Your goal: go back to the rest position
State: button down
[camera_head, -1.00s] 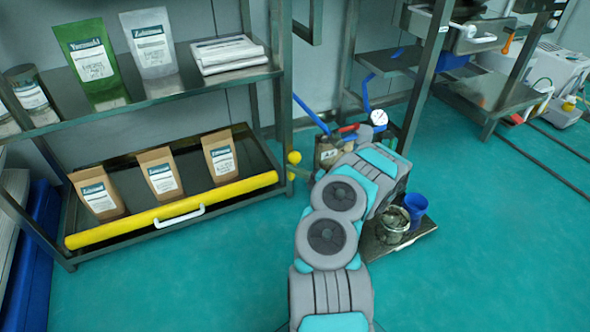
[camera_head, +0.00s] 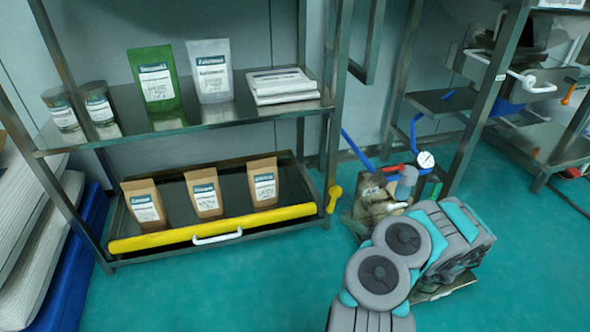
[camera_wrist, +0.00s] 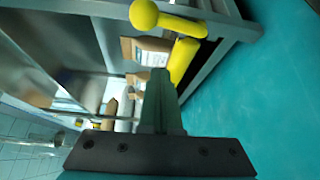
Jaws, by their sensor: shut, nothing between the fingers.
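My gripper (camera_wrist: 158,100) shows in the wrist view with its fingers together and nothing between them. It faces the lower part of the shelf rack, beside a yellow knobbed handle (camera_wrist: 180,26); I cannot tell the exact gap. In the head view my arm is folded at the lower right, and the gripper itself is hidden. The yellow handle (camera_head: 333,197) also shows there, at the rack's right post.
The rack (camera_head: 85,140) holds pouches, cans and white packets above and several brown bags on a lower tray with a yellow front bar (camera_head: 215,227). A pressure gauge (camera_head: 425,160) stands behind my arm. Blue and white stacks fill the left edge. Green floor is clear in front.

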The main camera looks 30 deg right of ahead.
jog(key=w+a+r+n+g+y+p, duration=0.1)
jog(key=w+a+r+n+y, duration=0.2)
jog(key=a+r, duration=0.2)
jog(key=w+a+r+n+g+y, duration=0.1)
jog(key=w+a+r+n+y, duration=0.15)
jog(key=a+r, duration=0.25)
jog(key=s+a+r+n+g+y+p, duration=0.2)
jog(key=a+r+n+g, duration=0.4)
jog(key=a+r+n, duration=0.55)
jog(key=s+a+r+n+g+y+p, duration=0.1)
jog(key=s+a+r+n+g+y, duration=0.15)
jog(key=a+r+n+g, duration=0.85)
jog(key=s+a+r+n+g+h+p, duration=0.1)
jog(key=s+a+r+n+h+p, duration=0.15)
jog(key=s+a+n, duration=0.4)
jog(key=s+a+r+n+h+p, duration=0.1)
jog(key=s+a+n+h, duration=0.3)
jog(key=s+a, duration=0.5)
jog(key=s+d+r+n+h+p, duration=0.1)
jog(key=s+d+n+h, duration=0.3)
jog(key=s, duration=0.4)
jog(key=s+d+r+n+t+h+p, duration=0.1)
jog(key=s+d+r+n+h+p, duration=0.1)
jog(key=s+d+n+h, duration=0.2)
jog(key=s+d+n, duration=0.3)
jog(key=s, duration=0.1)
jog(key=shift+s+d+h, duration=0.15)
jog(key=shift+s+h, duration=0.05)
jog(key=shift+h, duration=0.15)
